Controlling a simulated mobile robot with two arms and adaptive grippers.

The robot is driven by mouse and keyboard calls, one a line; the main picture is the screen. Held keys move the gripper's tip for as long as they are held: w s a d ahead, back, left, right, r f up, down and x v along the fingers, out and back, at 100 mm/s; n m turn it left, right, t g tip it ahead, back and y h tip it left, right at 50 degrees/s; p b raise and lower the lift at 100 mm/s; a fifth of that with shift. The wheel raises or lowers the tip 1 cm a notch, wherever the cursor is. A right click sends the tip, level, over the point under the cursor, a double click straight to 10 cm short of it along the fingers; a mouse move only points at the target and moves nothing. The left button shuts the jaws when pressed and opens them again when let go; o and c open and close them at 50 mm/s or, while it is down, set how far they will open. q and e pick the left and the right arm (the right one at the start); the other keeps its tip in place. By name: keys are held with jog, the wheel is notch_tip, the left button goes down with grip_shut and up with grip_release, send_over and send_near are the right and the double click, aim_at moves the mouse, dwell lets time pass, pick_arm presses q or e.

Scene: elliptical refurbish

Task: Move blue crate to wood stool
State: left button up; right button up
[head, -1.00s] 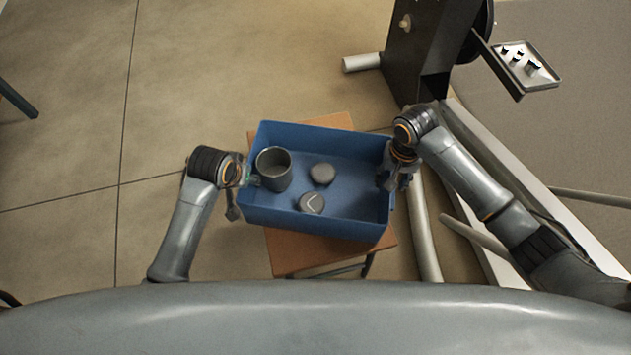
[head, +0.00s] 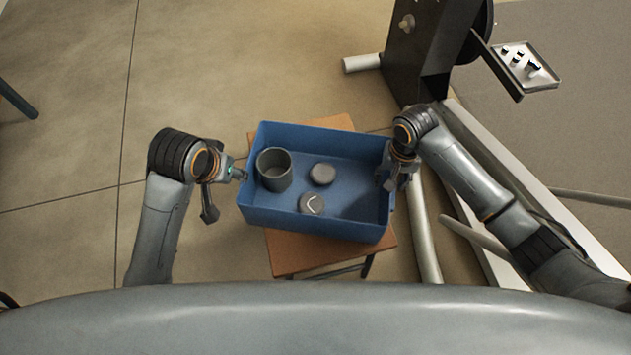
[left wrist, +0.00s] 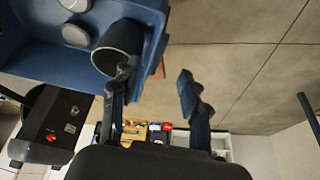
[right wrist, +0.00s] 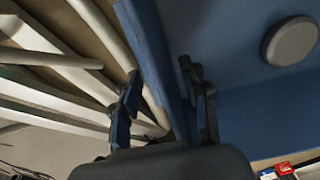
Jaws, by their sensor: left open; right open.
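The blue crate (head: 340,225) rests on the wood stool (head: 290,258), a little askew, with the stool's brown top showing at the front and back. Inside it are a dark grey cup (head: 274,170) and two round grey lids (head: 322,174). My left gripper (head: 228,190) is open and empty, just left of the crate's left wall; in the left wrist view the crate (left wrist: 150,12) is at upper left. My right gripper (head: 392,180) is open at the crate's right wall. In the right wrist view its fingers (right wrist: 165,95) straddle the wall (right wrist: 150,60).
A dark upright machine (head: 415,60) with a small tray (head: 525,68) stands at the back right. Its pale rails run along the right of the stool. The floor on the left is clear, apart from a dark leg (head: 18,100) at the far left.

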notch_tip(320, 180, up, 12)
dwell(0.4)
jog(key=shift+s+f, duration=0.1)
jog(key=shift+f, duration=0.1)
